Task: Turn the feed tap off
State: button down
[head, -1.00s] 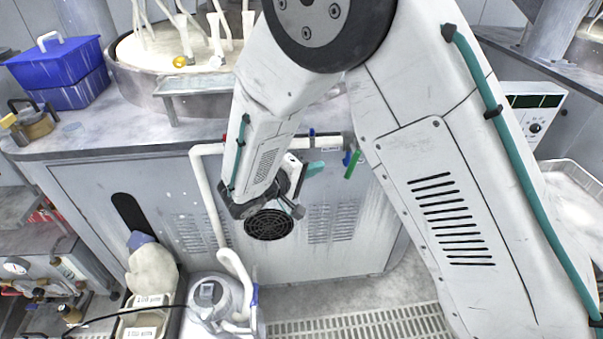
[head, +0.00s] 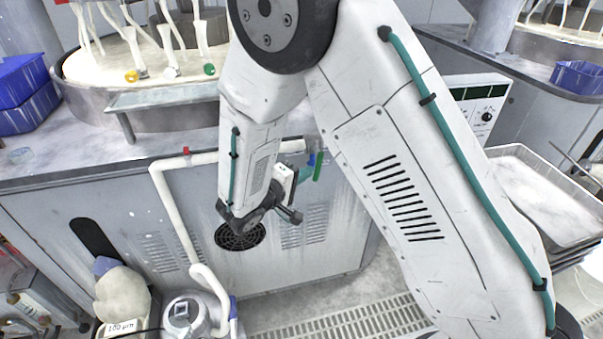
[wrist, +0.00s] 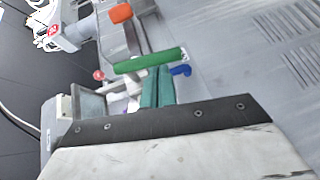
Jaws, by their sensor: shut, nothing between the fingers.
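A white pipe (head: 190,160) runs along the bench front and carries several coloured tap handles. A long green lever (head: 318,166) hangs down near its right end, beside a small blue handle (head: 311,158). A red handle (head: 186,150) sits further left. I cannot read which one is the feed tap. My gripper (head: 304,173) has teal fingers, shut and empty, just left of the green lever. In the wrist view the fingertips (wrist: 158,72) lie right at the green lever (wrist: 150,60), with the blue handle (wrist: 181,70) just beyond. Whether they touch is unclear.
The grey cabinet front (head: 340,225) stands behind my gripper. A round platen (head: 85,85) with a metal tray (head: 170,100) is on the bench. A white-lidded jug (head: 183,318) and a floor grate (head: 340,320) are below. A wide tray (head: 535,190) is at right.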

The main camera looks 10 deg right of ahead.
jog(key=shift+d+f, duration=0.4)
jog(key=shift+d, duration=0.2)
jog(key=shift+a, duration=0.1)
